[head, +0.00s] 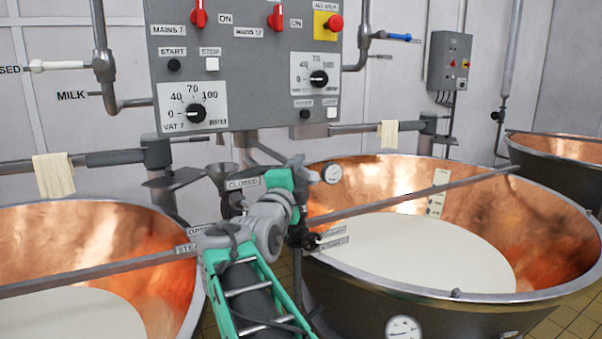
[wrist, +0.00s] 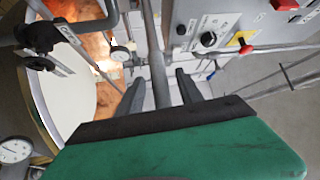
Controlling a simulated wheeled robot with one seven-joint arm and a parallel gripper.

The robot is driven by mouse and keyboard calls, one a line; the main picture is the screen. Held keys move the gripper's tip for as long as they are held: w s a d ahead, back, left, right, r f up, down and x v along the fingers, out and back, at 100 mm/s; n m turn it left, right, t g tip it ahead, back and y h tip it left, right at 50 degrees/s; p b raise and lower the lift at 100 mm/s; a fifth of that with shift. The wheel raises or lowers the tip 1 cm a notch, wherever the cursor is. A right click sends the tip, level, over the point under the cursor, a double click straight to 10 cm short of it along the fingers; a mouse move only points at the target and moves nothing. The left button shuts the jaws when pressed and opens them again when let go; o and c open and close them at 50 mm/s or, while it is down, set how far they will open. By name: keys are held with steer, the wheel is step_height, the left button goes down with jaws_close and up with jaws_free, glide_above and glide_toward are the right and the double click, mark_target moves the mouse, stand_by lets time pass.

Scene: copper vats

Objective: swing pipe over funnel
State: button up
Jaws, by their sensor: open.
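My gripper (wrist: 159,78) is open in the wrist view, with its dark fingers spread. A grey pipe (wrist: 157,45) runs up the picture between and beyond the fingers; I cannot tell whether it touches them. In the head view my green and grey arm reaches up to the post between the two vats, and the fingertips are hard to make out there. A grey funnel (head: 222,171) sits just left of my wrist. A horizontal grey pipe (head: 115,157) with a pivot stands over the left vat. I cannot tell which pipe is the swinging one.
Copper vats with white liquid stand at left (head: 168,225) and right (head: 560,235), each crossed by a grey bar. A control panel (head: 250,60) hangs above my arm. Cloths (head: 54,175) hang on the pipes. A gauge (head: 332,174) and a black valve knob (head: 312,241) are close to my wrist.

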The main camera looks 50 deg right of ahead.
steer(key=b+v, duration=0.1)
steer(key=v, duration=0.6)
steer(key=shift+b, duration=0.35)
steer(key=w+a+f+n+t+y+p, duration=0.1)
steer(key=w+a+f+n+y+p, duration=0.2)
steer(key=a+f+n+y, duration=0.3)
steer(key=w+a+f+n+y+p, duration=0.3)
steer(key=w+a+f+n+y, duration=0.15)
steer(key=a+f+n, duration=0.45)
steer(key=s+a+f+n+g+y+p, duration=0.1)
steer(key=s+a+f+n+g+y, duration=0.1)
steer(key=s+a+f+n, duration=0.1)
steer(key=s+a+f+n+g+y+p, duration=0.2)
steer(key=s+a+f+n+y, duration=0.1)
steer(key=a+n, duration=0.4)
steer(key=s+a+f+n+g+y+p, duration=0.1)
steer(key=s+a+f+n, duration=0.3)
steer(key=a, duration=0.5)
steer(key=s+f+y, duration=0.1)
steer(key=s, duration=0.1)
steer(key=shift+s+n+g, duration=0.3)
steer(key=shift+n+g, duration=0.1)
